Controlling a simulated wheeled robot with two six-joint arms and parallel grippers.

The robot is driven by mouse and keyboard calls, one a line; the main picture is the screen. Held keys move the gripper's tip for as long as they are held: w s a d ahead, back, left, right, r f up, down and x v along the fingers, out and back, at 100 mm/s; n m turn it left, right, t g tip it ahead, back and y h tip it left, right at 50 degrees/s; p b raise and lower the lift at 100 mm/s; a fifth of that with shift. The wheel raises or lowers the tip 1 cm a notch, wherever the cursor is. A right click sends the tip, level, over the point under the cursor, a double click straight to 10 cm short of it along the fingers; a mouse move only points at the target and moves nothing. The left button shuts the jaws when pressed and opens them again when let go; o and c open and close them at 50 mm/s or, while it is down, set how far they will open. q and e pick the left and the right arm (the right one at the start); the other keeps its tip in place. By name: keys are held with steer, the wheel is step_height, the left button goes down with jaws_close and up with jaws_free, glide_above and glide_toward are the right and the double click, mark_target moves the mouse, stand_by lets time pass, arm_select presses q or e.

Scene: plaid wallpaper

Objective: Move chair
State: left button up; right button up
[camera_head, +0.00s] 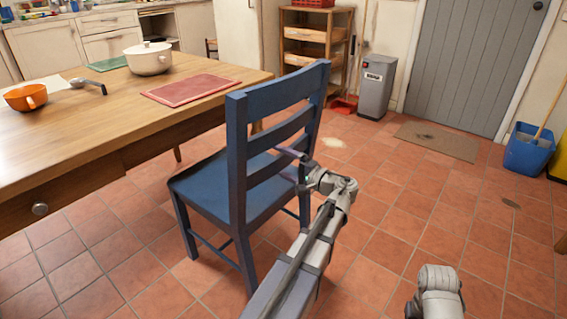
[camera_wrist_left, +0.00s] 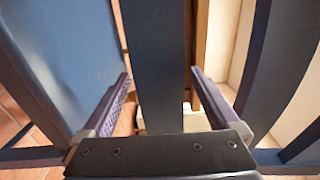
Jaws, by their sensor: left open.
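A blue wooden chair (camera_head: 215,190) stands upright on the floor beside the wooden table, its slatted back towards me. My left gripper (camera_head: 287,162) is at the right side of the chair's back, level with the lower slats. In the left wrist view the left gripper (camera_wrist_left: 160,77) is open, with one finger on each side of a blue slat (camera_wrist_left: 155,60) of the chair. I cannot tell whether either finger touches it. Part of my right arm shows at the bottom right; its gripper is out of view.
A grey bin (camera_head: 376,87), a doormat (camera_head: 437,141) and a blue bucket (camera_head: 527,150) are farther back. The tiled floor on the right is mostly clear.

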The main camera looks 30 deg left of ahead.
arm_select(q)
jaws_close()
stand_by(0.8)
